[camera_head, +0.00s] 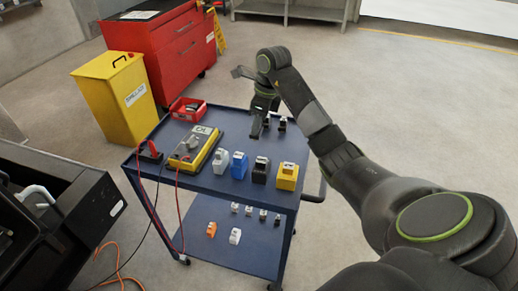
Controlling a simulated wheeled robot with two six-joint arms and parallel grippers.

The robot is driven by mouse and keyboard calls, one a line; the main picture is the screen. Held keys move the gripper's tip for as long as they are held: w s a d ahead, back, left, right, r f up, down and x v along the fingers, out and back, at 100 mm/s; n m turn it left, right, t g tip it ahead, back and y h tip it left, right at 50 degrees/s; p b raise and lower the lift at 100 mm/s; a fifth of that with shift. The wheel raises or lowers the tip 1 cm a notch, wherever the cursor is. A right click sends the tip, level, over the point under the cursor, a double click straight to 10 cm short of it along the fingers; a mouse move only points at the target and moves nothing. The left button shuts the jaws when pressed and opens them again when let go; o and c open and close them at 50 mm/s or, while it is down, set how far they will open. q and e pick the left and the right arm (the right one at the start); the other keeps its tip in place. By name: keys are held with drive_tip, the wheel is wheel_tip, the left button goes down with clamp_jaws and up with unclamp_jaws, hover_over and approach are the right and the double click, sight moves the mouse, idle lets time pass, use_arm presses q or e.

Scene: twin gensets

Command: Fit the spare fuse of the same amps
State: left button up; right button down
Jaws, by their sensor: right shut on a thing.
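My right gripper (257,126) reaches in from the upper right and points down over the back of the blue cart top. It is shut on a small dark thing, mostly hidden by the fingers; I cannot tell its rating. Two small dark pieces with pale tops (282,124) stand beside it at the back edge. Along the front edge stand a white block (220,161), a blue block (239,166), a black block (260,171) and a yellow block (287,176). Any amp markings are too small to read. My left gripper is not in view.
The blue cart (210,183) also carries a yellow tester (203,150) with red and black leads and a red bin (188,109). Its lower shelf holds an orange piece (211,230) and several pale ones. A black cabinet (85,215) stands left, a yellow bin (120,98) behind.

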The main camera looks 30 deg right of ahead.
wheel_tip(320, 180, down, 5)
drive_tip(key=shift+r+b, duration=0.15)
drive_tip(key=shift+b, duration=0.9)
wheel_tip(320, 180, down, 4)
drive_tip(key=shift+s+r, duration=0.15)
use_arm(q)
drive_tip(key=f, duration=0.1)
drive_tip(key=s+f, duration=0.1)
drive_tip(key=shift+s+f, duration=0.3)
use_arm(e)
drive_tip(key=shift+f, duration=0.3)
drive_tip(key=c, duration=1.1)
unclamp_jaws()
drive_tip(key=shift+c, duration=0.2)
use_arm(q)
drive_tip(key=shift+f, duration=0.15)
